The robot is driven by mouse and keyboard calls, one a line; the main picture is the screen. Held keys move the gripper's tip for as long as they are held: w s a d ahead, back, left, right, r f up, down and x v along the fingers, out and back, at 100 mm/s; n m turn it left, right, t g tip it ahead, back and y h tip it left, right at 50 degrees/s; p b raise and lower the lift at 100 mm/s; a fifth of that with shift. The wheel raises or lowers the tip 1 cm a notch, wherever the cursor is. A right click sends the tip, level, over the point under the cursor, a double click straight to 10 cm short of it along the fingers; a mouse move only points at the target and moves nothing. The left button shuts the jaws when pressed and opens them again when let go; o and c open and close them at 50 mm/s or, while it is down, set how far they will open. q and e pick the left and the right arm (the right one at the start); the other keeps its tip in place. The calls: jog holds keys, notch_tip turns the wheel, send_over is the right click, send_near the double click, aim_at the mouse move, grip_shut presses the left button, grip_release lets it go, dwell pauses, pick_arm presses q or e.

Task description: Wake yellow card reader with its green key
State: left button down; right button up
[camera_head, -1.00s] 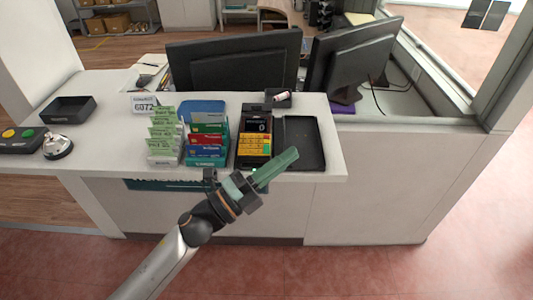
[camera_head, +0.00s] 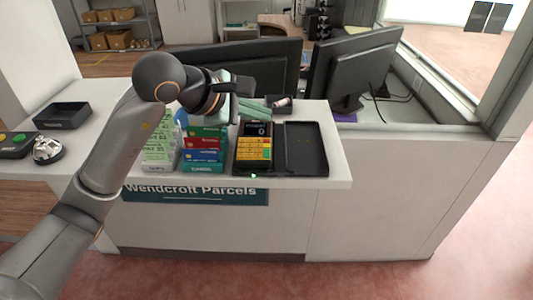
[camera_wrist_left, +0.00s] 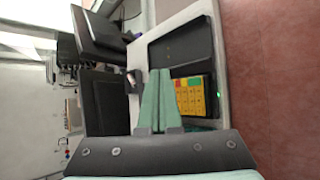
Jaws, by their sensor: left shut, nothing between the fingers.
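The yellow card reader (camera_head: 254,148) stands on the counter, with a dark display at its back and a yellow keypad in front. In the left wrist view its keypad (camera_wrist_left: 195,100) lies right of the fingers, with a green key (camera_wrist_left: 195,81) and a red key (camera_wrist_left: 181,83) at one end. My left gripper (camera_head: 266,112) has green fingers, closed together and empty. In the head view they overlap the area just behind the reader's display; contact cannot be told. The fingers (camera_wrist_left: 159,72) also show in the left wrist view. My right gripper is not in view.
A black tray (camera_head: 306,150) lies right of the reader. Card racks (camera_head: 204,150) and green leaflets (camera_head: 158,152) stand on its left. Two monitors (camera_head: 350,65) are behind the counter. A bell (camera_head: 47,150) and a small black tray (camera_head: 63,116) are at far left.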

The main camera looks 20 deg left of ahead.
pick_arm(q)
jog(key=b, duration=0.5)
send_over(267, 153)
jog(key=s, duration=0.2)
jog(key=f, duration=0.7)
jog(key=shift+a+f, duration=0.1)
jog(key=shift+a, duration=0.3)
jog(key=shift+w+f+b, duration=0.15)
jog(key=shift+f+b, duration=0.4)
jog(key=shift+b, duration=0.1)
jog(key=shift+f, duration=0.2)
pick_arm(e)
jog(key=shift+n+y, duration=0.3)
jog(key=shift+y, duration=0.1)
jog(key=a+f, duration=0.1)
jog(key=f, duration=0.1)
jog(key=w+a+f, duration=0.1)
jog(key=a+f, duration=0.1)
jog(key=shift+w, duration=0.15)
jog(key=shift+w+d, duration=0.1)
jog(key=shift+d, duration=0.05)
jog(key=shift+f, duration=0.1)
